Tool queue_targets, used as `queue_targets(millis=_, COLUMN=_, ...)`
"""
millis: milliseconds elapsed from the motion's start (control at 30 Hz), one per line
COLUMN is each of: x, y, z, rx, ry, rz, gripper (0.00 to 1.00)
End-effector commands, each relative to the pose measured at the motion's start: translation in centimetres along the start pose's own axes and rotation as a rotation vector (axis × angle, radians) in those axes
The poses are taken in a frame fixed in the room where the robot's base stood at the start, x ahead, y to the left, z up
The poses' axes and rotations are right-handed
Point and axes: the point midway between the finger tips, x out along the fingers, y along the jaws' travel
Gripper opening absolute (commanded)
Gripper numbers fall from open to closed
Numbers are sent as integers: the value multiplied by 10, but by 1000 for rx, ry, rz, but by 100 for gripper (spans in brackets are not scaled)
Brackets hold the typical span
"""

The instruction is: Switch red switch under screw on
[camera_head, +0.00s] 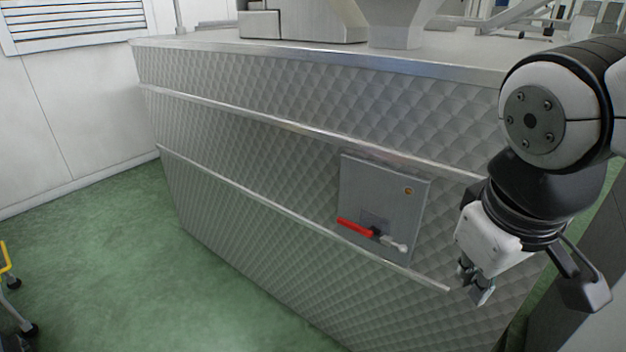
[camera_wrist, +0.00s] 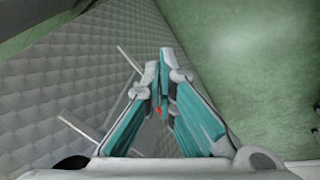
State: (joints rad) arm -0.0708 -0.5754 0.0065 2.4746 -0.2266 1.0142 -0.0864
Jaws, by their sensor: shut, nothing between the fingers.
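The red switch (camera_head: 355,228) is a lever with a red handle and a grey end, on a grey panel box (camera_head: 384,190) set in the quilted metal wall. In the head view the red handle points left and slightly up, and the grey end points right. A small round brass-coloured screw or lock (camera_head: 408,190) is at the panel's upper right. My gripper (camera_head: 476,294) is to the right of the panel and lower, apart from the switch. In the wrist view my gripper (camera_wrist: 162,62) is shut and empty. A small red bit of the switch (camera_wrist: 159,110) shows between its fingers.
Green floor (camera_head: 110,265) is open in front. A yellow-and-black wheeled frame (camera_head: 8,270) stands at the far left edge.

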Motion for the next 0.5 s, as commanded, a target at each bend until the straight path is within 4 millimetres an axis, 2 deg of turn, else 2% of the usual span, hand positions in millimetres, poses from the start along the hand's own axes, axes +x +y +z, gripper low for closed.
queue_targets(millis=33, x=22, y=2, z=-10, rx=-67, ry=-32, rz=28, gripper=0)
queue_targets(millis=267, x=80, y=21, z=-51, rx=-376, ry=-155, rz=174, gripper=0)
queue_targets(millis=500, x=139, y=29, z=-103, rx=-707, ry=-270, rz=321, gripper=0)
